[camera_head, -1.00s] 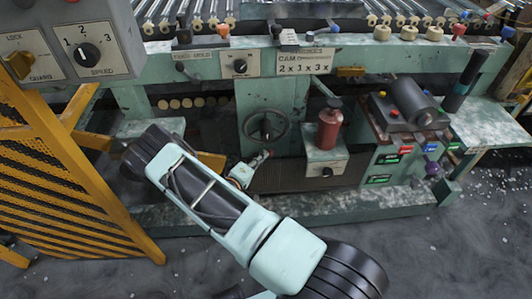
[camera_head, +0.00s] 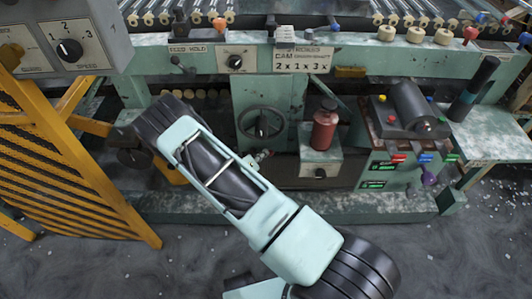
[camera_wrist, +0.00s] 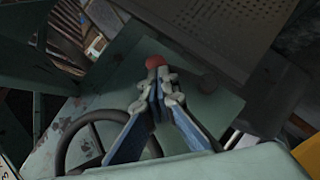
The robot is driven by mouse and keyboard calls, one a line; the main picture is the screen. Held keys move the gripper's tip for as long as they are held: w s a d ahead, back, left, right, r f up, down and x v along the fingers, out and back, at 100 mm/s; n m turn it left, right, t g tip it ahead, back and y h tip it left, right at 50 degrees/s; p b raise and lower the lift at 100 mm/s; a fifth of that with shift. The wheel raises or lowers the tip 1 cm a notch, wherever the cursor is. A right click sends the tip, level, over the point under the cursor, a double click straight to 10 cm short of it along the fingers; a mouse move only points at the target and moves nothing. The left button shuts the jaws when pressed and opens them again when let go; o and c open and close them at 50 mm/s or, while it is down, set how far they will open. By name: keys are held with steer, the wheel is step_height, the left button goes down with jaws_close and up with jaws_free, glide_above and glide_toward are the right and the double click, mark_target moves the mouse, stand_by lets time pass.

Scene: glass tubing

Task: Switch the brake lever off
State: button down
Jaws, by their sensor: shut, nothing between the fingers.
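A small red ball knob (camera_wrist: 155,61), possibly the brake lever's end, shows in the wrist view just beyond my fingertips against a green panel. Its shaft cannot be made out, and no label on it is visible. My gripper (camera_wrist: 158,82) is shut and empty, pointing at the knob; I cannot tell whether it touches it. In the head view my gripper (camera_head: 262,156) is small, just below the handwheel and left of the red bottle, and the knob cannot be made out there.
A dark handwheel (camera_head: 262,123) is close to my gripper and also shows in the wrist view (camera_wrist: 92,146). A red bottle (camera_head: 325,125) stands on a green box to the right. A yellow slatted guard (camera_head: 70,165) stands at the left. Open floor lies in front.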

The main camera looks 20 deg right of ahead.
steer(key=shift+s+d+f+b, duration=0.1)
steer(key=shift+d+f+b, duration=0.3)
steer(key=shift+f, duration=0.1)
stand_by(0.7)
